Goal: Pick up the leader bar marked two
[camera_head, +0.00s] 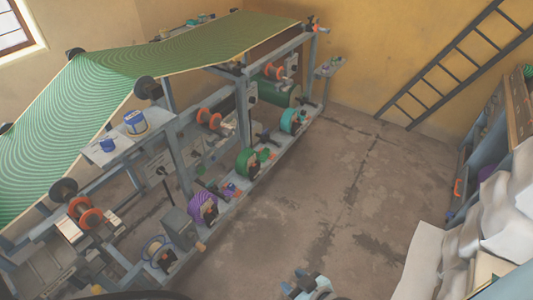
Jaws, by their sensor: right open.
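I cannot make out a leader bar marked two in the head view; any markings on the parts are too small to read. A long press frame (186,165) runs from the lower left to the upper middle, with a green patterned web (110,80) stretched over its top. My right gripper (311,284) shows at the bottom edge, right of the middle, partly cut off. It is open, over the floor and apart from the press. I see nothing between its fingers. My left gripper is not in view.
Purple (203,208), green (247,162) and teal (291,121) rolls sit along the press's lower rail. A dark ladder (445,68) leans on the yellow wall. White crumpled material (490,225) and a bench are at the right. The concrete floor (340,190) between is clear.

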